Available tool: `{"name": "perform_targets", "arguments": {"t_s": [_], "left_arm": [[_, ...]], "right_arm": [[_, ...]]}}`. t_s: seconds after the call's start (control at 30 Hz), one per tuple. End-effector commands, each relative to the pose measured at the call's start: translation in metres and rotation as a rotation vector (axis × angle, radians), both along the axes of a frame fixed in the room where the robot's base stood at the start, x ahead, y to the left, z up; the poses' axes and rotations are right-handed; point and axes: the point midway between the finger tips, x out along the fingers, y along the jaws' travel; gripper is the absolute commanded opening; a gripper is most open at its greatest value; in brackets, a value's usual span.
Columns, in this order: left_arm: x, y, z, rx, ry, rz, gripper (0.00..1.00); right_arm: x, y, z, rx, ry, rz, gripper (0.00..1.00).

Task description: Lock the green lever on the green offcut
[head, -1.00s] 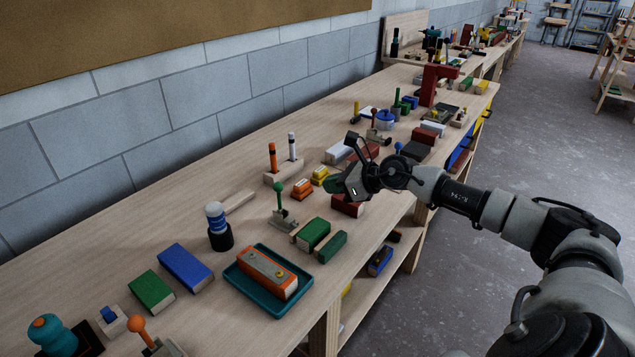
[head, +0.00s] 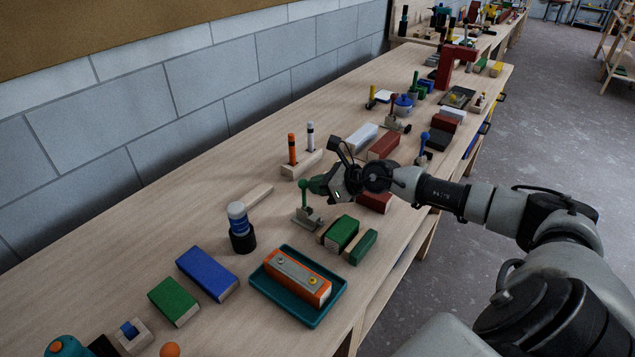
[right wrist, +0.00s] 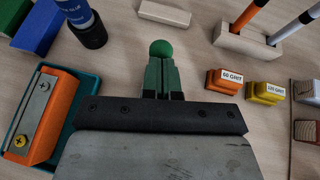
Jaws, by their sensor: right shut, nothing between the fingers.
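The green lever (head: 304,195) stands upright with a round knob on a small grey clamp base (head: 309,219). A green block (head: 342,233), seemingly the green offcut, lies just right of the base beside a pale wood strip. My right gripper (head: 318,186) has green fingers, shut and empty, beside the knob on its right. In the right wrist view the shut fingertips (right wrist: 161,75) are just short of the green knob (right wrist: 161,48); whether they touch it I cannot tell. The lever's stem and base are hidden there. My left gripper is not in view.
A teal tray (head: 334,298) holds an orange block (head: 297,277) in front. A holder with two markers (head: 301,164) stands behind. A darker green block (head: 362,247) lies near the front edge.

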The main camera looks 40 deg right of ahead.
Motion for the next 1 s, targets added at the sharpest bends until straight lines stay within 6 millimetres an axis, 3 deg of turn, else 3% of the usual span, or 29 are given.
{"name": "perform_targets", "arguments": {"t_s": [0.27, 0.7, 0.83, 1.0], "left_arm": [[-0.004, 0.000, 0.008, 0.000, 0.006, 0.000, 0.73], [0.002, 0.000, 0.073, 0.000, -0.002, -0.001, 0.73], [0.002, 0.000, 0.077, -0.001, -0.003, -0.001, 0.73], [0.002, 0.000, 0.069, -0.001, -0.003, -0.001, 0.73]], "right_arm": [[0.002, 0.000, 0.004, -0.004, 0.017, -0.001, 0.00], [0.031, 0.009, 0.017, -0.077, 0.268, 0.000, 0.00], [0.044, 0.013, 0.013, -0.112, 0.387, 0.000, 0.00], [0.060, 0.018, 0.005, -0.156, 0.541, 0.000, 0.00]]}}
